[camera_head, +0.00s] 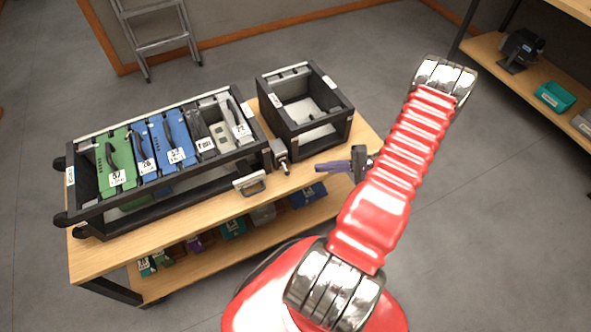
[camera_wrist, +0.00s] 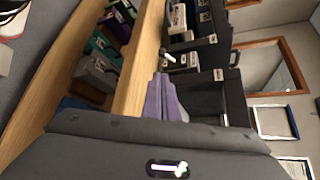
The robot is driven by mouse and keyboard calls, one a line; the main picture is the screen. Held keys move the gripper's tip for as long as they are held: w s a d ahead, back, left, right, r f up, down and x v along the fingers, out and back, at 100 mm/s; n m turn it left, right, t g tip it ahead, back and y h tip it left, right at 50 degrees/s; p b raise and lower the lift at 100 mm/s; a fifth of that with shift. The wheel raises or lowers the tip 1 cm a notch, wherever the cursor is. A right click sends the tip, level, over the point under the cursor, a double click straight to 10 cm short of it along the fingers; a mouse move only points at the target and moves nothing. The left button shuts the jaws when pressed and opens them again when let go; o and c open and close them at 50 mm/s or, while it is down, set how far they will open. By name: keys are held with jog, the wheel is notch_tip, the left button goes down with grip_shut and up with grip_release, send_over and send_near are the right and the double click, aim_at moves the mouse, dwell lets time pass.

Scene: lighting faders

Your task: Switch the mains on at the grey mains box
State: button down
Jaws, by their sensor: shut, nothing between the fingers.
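The grey mains box (camera_head: 278,149) is a small box at the front right corner of the long black rack. A short lever (camera_head: 285,169) sticks out of it toward the front; I cannot tell its on or off position. In the wrist view a lever with a pale tip (camera_wrist: 167,57) shows just beyond my fingers. My gripper (camera_head: 320,167) has purple fingers, shut and empty, to the right of the lever and apart from it. The closed fingers (camera_wrist: 161,78) also show in the wrist view, pointing toward the lever.
The long black rack (camera_head: 165,199) holds green, blue and grey fader modules on a wooden bench (camera_head: 100,257). Coloured modules lie on the lower shelf.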

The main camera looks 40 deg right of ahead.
aim_at(296, 174)
dwell(0.3)
jog(key=shift+x, duration=5)
jog(key=shift+a, duration=0.15)
jog(key=shift+s+r+m+g, duration=0.1)
jog(key=shift+m+g, duration=0.2)
jog(key=shift+g, duration=0.1)
